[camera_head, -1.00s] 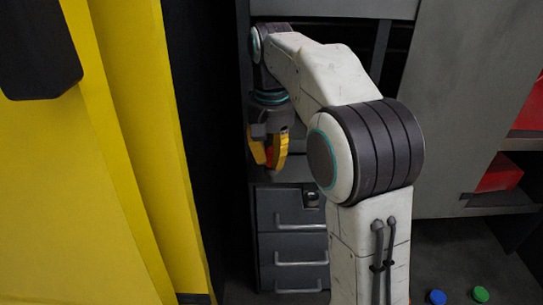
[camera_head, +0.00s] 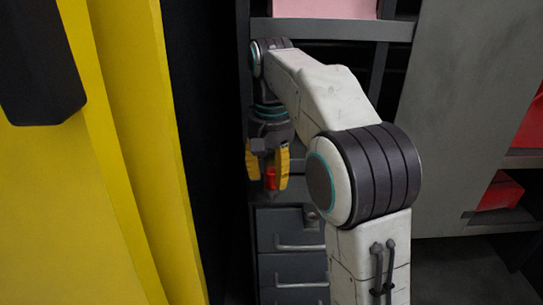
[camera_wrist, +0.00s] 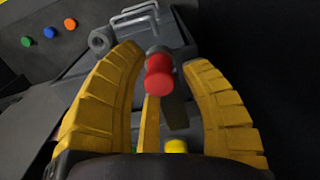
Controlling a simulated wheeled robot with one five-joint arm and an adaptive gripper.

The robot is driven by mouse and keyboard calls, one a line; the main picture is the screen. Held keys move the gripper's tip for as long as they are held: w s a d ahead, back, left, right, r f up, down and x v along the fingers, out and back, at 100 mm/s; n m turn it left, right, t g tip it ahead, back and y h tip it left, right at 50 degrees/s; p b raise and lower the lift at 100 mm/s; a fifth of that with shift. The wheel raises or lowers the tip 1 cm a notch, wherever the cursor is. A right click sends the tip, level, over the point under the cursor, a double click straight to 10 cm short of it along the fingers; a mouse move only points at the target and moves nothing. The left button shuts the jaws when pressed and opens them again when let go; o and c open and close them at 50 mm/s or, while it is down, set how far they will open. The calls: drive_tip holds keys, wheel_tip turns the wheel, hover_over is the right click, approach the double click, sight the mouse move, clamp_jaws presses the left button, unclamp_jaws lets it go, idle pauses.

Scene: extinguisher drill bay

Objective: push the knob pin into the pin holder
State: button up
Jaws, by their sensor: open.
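The knob pin's red knob (camera_wrist: 159,74) shows between the spread yellow fingers of my gripper (camera_wrist: 166,60) in the wrist view. A grey part shows just beyond the knob. In the head view the red knob (camera_head: 271,179) is partly covered by the fingers of my gripper (camera_head: 268,180), which point down above the drawer cabinet. The fingers are open, and in the wrist view there are gaps beside the knob. A grey round fitting with a dark hole (camera_wrist: 101,41), perhaps the pin holder, stands left of the knob; I cannot tell for sure.
A grey drawer cabinet (camera_head: 290,228) with metal handles stands below my gripper. A yellow panel (camera_head: 120,150) and a dark upright are at left. A grey panel (camera_head: 460,110) and a red box (camera_head: 500,191) are at right. Blue (camera_wrist: 50,32) and orange (camera_wrist: 70,23) discs lie far off.

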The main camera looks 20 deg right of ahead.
drive_tip(key=shift+r, duration=3)
drive_tip(key=shift+s, duration=0.1)
drive_tip(key=shift+s+r, duration=0.1)
drive_tip(key=shift+s, duration=0.5)
drive_tip(key=s+f+n+t, duration=0.1)
drive_tip(key=s+f+t, duration=0.1)
drive_tip(key=s+f, duration=0.5)
drive_tip(key=s+f+n+t, duration=0.2)
drive_tip(key=s+f, duration=0.6)
drive_tip(key=s, duration=0.5)
drive_tip(key=shift+s+n, duration=0.3)
drive_tip(key=shift+s, duration=0.05)
